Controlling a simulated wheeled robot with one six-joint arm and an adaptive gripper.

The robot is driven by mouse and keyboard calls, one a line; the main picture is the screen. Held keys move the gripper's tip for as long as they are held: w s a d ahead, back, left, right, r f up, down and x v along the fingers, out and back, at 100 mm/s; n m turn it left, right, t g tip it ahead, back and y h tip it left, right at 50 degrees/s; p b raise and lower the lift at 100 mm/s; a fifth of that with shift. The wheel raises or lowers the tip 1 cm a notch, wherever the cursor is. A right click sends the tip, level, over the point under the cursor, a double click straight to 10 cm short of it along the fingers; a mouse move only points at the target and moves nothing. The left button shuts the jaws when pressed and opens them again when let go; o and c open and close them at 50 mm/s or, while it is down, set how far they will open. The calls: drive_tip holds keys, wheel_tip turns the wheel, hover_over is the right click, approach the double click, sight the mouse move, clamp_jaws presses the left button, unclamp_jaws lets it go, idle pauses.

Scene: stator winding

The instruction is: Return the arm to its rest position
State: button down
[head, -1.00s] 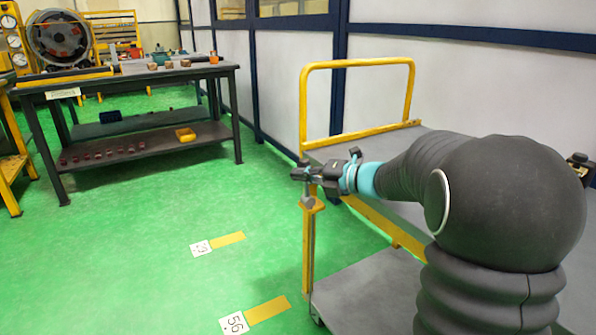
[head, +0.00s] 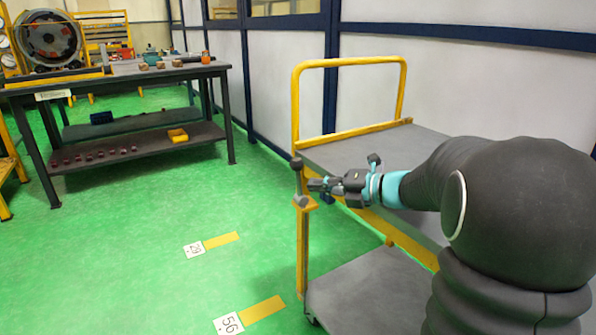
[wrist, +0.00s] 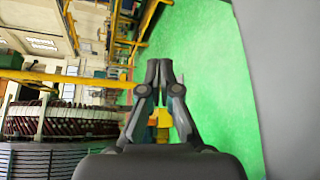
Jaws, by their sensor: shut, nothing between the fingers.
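My gripper (head: 313,184) is at the end of my arm, which reaches in from the right over the cart in the head view. Its fingers point left, close to the cart's yellow front post. In the wrist view my gripper (wrist: 159,68) has its fingertips together with nothing between them. A slim grey upright tool with a dark top (head: 297,164) stands at the small yellow bracket on that post, just left of the fingertips. I cannot tell whether the fingers touch it.
The yellow-railed cart (head: 360,150) has a grey upper deck and a lower shelf (head: 370,290). A dark workbench (head: 120,82) with a round stator (head: 48,40) stands at the back left. Copper-coloured windings (wrist: 70,122) show in the wrist view. Green floor is open at the left.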

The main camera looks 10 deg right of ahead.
drive_tip(key=s+a+f+n+g+h, duration=0.2)
drive_tip(key=s+a+n+g, duration=0.15)
drive_tip(key=s+n, duration=0.5)
drive_tip(key=s+a+f+n+g+h, duration=0.2)
drive_tip(key=s+a+n, duration=0.3)
drive_tip(key=s+n, duration=0.4)
drive_tip(key=s+d+f+n+h, duration=0.1)
drive_tip(key=s+n+h, duration=0.3)
drive_tip(key=n, duration=0.7)
drive_tip(key=s+d+f+n+h, duration=0.2)
drive_tip(key=s+d+n+h, duration=0.1)
drive_tip(key=s+n, duration=0.5)
drive_tip(key=d+n+t, duration=0.1)
drive_tip(key=n, duration=0.2)
drive_tip(key=shift+s+d+h, duration=0.3)
drive_tip(key=shift+h, duration=0.1)
